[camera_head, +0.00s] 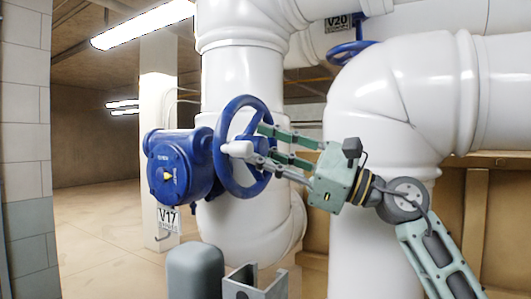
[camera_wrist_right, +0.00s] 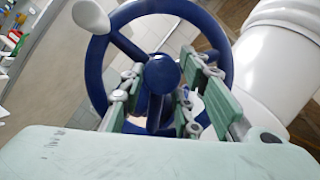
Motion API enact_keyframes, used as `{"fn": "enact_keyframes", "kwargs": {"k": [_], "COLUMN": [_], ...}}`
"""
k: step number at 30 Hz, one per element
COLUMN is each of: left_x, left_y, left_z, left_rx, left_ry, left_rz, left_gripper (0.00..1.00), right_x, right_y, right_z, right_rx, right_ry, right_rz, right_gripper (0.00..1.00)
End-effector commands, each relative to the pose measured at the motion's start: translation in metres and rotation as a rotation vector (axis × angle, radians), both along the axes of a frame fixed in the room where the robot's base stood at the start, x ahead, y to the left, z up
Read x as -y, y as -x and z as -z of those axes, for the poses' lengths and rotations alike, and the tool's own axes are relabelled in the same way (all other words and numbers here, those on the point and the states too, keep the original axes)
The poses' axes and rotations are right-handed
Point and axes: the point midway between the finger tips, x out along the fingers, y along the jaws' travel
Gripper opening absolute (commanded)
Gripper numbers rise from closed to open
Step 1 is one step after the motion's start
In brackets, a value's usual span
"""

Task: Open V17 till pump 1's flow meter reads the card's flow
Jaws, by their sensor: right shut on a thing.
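My right gripper (camera_head: 268,148) reaches in from the right and is shut on the handwheel. In the right wrist view, the gripper's fingers (camera_wrist_right: 160,98) lie on both sides of the lower spoke, near the hub; the wheel's rim (camera_wrist_right: 99,75) shows around them, with the knob (camera_wrist_right: 91,17) at upper left. My left gripper, the flow meter and the card are not in view.
Thick white pipes (camera_head: 235,90) stand behind the wheel and to the right (camera_head: 400,90). Another blue handwheel (camera_head: 350,50) sits below a V20 tag (camera_head: 339,22). A grey rounded post (camera_head: 195,270) and a metal bracket (camera_head: 255,286) stand low in front. Open floor lies at left.

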Motion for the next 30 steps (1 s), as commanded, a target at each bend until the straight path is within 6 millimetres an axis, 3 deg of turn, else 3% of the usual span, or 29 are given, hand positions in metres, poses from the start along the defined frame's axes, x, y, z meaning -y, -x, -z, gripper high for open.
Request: {"fn": "enact_keyframes", "kwargs": {"k": [11, 20, 30], "left_x": [-0.001, 0.0, 0.0], "left_y": [0.0, 0.0, -0.001], "left_z": [0.004, 0.003, -0.012], "left_rx": [-0.001, 0.0, 0.001], "left_ry": [-0.001, 0.0, -0.001], "left_rz": [0.001, 0.001, 0.001], "left_gripper": [0.0, 0.0, 0.0], "right_x": [-0.003, -0.004, -0.005], "right_y": [0.002, 0.003, 0.003], "right_z": [0.003, 0.001, -0.001], "right_rx": [0.089, 0.295, 0.564], "right_ry": [0.068, 0.206, 0.387], "right_rz": [-0.007, -0.008, -0.008], "right_gripper": [0.0, 0.0, 0.0]}}
